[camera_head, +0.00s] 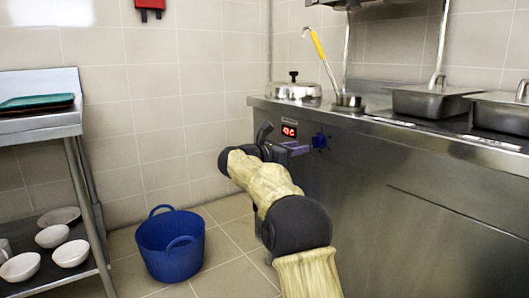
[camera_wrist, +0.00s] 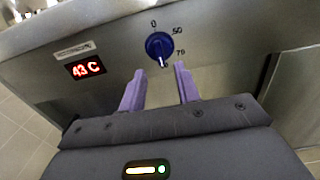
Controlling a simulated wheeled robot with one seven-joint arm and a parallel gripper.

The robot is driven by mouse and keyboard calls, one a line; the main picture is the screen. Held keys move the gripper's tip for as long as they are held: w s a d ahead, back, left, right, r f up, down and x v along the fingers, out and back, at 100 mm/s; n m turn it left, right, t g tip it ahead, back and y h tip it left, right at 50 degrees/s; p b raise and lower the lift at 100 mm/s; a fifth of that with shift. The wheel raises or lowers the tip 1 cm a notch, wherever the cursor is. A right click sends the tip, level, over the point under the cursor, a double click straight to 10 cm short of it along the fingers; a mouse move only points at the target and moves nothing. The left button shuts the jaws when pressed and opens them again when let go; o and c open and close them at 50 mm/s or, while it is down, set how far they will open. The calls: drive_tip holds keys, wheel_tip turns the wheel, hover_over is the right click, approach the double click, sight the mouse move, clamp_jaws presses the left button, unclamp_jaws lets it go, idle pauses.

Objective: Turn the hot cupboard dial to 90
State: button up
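The hot cupboard dial (camera_wrist: 158,45) is a round blue knob on the steel front panel, and it also shows in the head view (camera_head: 321,141). The marks 0, 50 and 70 are readable around it; no 90 mark is visible. A white pointer line on the knob points down in the wrist view, past the 70. My gripper (camera_wrist: 160,69) is open, its two purple fingers apart and empty, just short of the dial and below it in the wrist view. The red display (camera_wrist: 86,68) reads 43 C and also shows in the head view (camera_head: 289,131).
The counter top (camera_head: 400,129) above carries a lidded pot (camera_head: 293,90), a ladle with a yellow handle (camera_head: 317,42) and steel pans (camera_head: 430,101). A blue tub (camera_head: 170,246) stands on the floor. A steel rack (camera_head: 45,122) with bowls is at the left.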

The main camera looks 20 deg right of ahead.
drive_tip(key=p+v, duration=0.3)
drive_tip(key=v, duration=0.9)
drive_tip(key=shift+a+p, duration=0.15)
drive_tip(key=shift+p, duration=0.2)
